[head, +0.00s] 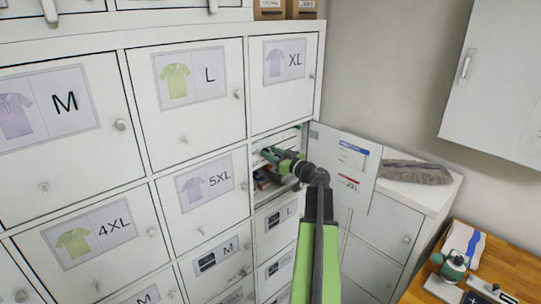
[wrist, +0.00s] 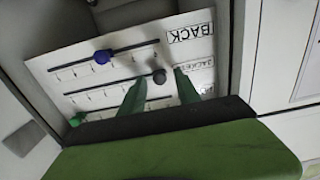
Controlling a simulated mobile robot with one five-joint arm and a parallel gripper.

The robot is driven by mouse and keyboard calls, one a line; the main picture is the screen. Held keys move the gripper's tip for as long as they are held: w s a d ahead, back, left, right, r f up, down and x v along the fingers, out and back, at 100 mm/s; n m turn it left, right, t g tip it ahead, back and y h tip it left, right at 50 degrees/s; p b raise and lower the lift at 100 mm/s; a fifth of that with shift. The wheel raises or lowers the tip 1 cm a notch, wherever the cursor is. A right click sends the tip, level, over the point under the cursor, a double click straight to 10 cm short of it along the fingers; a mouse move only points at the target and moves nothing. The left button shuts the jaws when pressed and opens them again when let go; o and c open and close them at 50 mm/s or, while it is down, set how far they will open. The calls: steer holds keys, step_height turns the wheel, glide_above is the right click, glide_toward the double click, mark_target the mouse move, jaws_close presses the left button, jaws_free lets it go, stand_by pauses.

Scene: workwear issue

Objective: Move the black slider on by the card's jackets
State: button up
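The black slider (wrist: 159,76) is a dark round knob on a slot of a white panel (wrist: 60,72), seen in the wrist view. The slot's label appears to read JACKETS (wrist: 200,68), partly hidden. My gripper (wrist: 160,77) is open, with one green finger on each side of the black slider. I cannot tell whether either finger touches it. In the head view my gripper (head: 272,156) reaches into an open locker compartment, and the slider is hidden. A white card with a blue heading (head: 353,155) is on the open door; its text is too small to read.
A green slider (wrist: 77,119) is at the lower left. The open door (head: 332,165) stands right of my gripper. A grey duster (head: 416,172) lies on the cabinet beyond.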

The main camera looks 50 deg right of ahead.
jaws_close()
stand_by(1.2)
